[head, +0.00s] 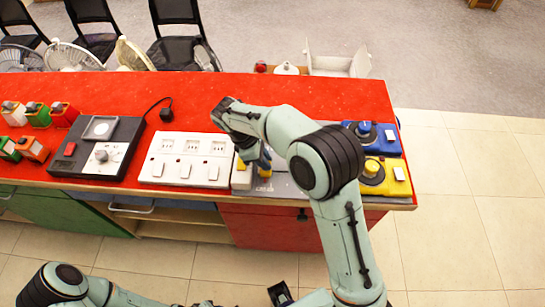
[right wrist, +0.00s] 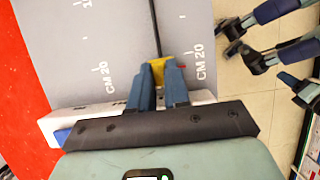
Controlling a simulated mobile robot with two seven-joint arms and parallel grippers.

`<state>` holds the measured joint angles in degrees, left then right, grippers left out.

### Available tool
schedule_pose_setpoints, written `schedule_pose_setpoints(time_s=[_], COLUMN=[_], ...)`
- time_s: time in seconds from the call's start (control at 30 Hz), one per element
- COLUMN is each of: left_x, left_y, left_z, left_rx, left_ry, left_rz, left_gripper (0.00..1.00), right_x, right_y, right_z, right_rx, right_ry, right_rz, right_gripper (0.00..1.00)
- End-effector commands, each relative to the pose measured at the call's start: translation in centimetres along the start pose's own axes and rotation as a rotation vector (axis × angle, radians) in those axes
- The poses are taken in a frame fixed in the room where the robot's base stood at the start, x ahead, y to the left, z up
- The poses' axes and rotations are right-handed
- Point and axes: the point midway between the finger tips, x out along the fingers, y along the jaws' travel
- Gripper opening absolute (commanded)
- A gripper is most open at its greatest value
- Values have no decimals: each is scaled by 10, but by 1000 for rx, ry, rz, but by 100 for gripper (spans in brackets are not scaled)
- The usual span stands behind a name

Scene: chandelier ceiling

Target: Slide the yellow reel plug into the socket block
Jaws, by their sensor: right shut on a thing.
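My right gripper (head: 257,170) is over the grey board at the table's front. In the right wrist view its blue fingers (right wrist: 158,80) are shut on the yellow plug (right wrist: 158,64), with a black cord (right wrist: 153,25) running off its far side. A bit of yellow also shows at the fingers in the head view (head: 265,171). The white socket block (head: 241,177) is just left of the fingers. In the right wrist view the block (right wrist: 205,97) lies below the fingers, partly hidden. Any contact between plug and block is hidden. My left gripper (head: 280,293) is low at the front, its jaws unclear.
The yellow reel (head: 373,172) and blue reel (head: 367,133) stand at the right end of the red table (head: 225,86). A white socket panel (head: 186,172) and dark device (head: 70,165) are to the left. Open red tabletop lies behind.

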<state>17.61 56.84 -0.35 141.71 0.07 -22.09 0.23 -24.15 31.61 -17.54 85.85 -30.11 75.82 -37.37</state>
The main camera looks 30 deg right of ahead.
Motion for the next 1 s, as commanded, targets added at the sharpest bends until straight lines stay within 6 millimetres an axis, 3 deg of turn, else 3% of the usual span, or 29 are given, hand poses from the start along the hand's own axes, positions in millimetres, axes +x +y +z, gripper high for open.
schedule_pose_setpoints(time_s=[0.03,0.13,0.47,0.5,0.53,0.57,0.87,1.0], left_x=[-12,-19,-18,-18,-18,-18,-18,-22], left_y=[6,9,8,8,8,8,9,10], left_z=[-4,-6,-6,-6,-6,-6,-6,-7], left_rx=[3,4,4,4,4,4,4,5], left_ry=[7,12,10,10,10,10,11,13], left_rz=[2,4,4,4,4,4,4,4], left_gripper=[43,43,43,43,43,43,43,43], right_x=[-9,-12,-12,-12,-12,-12,-12,-26], right_y=[0,0,-1,-1,-1,-1,-1,0], right_z=[-8,-20,-26,-26,-25,-25,-23,-23], right_rx=[-5,-3,-2,-3,-3,-2,-1,-1], right_ry=[1,3,11,11,10,10,5,6], right_rz=[-3,-2,1,1,1,0,-2,0], right_gripper=[0,0,0,30,39,43,43,43])
